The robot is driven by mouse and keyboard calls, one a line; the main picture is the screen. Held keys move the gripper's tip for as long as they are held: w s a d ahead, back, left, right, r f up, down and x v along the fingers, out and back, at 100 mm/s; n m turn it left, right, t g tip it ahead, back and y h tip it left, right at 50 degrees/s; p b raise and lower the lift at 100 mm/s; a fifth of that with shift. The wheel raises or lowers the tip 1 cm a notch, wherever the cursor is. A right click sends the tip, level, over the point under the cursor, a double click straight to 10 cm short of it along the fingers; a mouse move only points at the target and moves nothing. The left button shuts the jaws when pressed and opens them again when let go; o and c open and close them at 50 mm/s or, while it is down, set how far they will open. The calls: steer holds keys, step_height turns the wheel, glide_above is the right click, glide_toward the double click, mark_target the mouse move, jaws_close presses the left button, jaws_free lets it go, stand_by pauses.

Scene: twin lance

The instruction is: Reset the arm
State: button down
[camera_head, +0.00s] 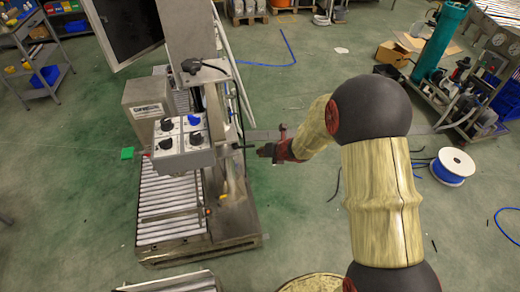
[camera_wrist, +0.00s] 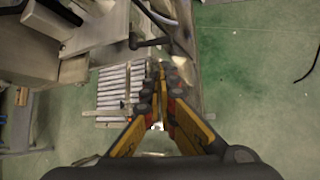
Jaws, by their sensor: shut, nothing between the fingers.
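My arm reaches in from the right in the head view. My gripper (camera_head: 266,151) is at its end, just right of a grey machine with a control box (camera_head: 183,143). In the wrist view my gripper (camera_wrist: 161,72) shows with its yellow and dark fingers brought together. It is shut and nothing shows between the fingertips. The control box carries black and blue knobs on its top face. I cannot tell from these views how close the fingertips are to the machine.
A roller conveyor (camera_head: 168,207) lies below the control box; its rollers also show in the wrist view (camera_wrist: 110,88). A cable spool (camera_head: 453,166) stands on the floor at right, near a cart with a green cylinder (camera_head: 440,42). Green floor between the machine and cart is mostly clear.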

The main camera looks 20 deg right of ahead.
steer(key=s+a+r+n+g+y, duration=0.25)
steer(key=s+a+r+n, duration=0.2)
steer(key=s+n, duration=0.5)
steer(key=s+a+r+n+g+y, duration=0.1)
steer(key=s+a+r+n+g, duration=0.35)
steer(key=n, duration=0.85)
steer(key=s+d+r+n+t+h, duration=0.2)
steer(key=s+d+r+n+h, duration=0.1)
steer(key=s+r+n, duration=0.4)
steer(key=s+d+r+n+t+h, duration=0.2)
steer(key=s+d+r+n+h, duration=0.2)
steer(key=s+r+n, duration=0.4)
steer(key=s+d+r, duration=0.1)
steer(key=s+r, duration=0.2)
steer(key=s, duration=0.3)
steer(key=shift+s+d+r, duration=0.15)
steer(key=shift+s+r, duration=0.1)
steer(key=shift+s, duration=0.1)
